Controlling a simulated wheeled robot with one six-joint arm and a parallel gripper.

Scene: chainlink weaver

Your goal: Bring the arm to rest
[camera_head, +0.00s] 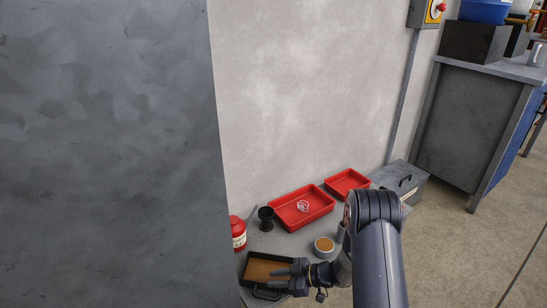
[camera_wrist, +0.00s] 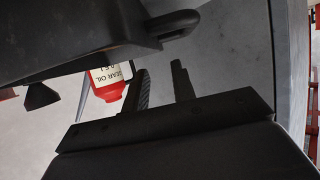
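My gripper (camera_head: 276,277) is at the lower middle of the head view, over or beside a black tray with a brown inside (camera_head: 266,269). The head view does not show whether it touches the tray. My arm comes in from the lower right and bends at a raised dark elbow. In the wrist view my two fingers (camera_wrist: 161,85) stand apart with grey surface between them, and nothing shows held. A red gear oil bottle (camera_wrist: 109,85) shows just left of the fingers. A dark shape with a loop fills the top of the wrist view; I cannot tell what it is.
The grey table (camera_head: 290,244) holds a red bottle (camera_head: 238,233), a black cup (camera_head: 266,218), a red tray (camera_head: 303,207) with a small clear item, another red tray (camera_head: 346,183), a round orange-topped container (camera_head: 324,245) and a grey toolbox (camera_head: 402,181). A large grey panel (camera_head: 105,150) stands left.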

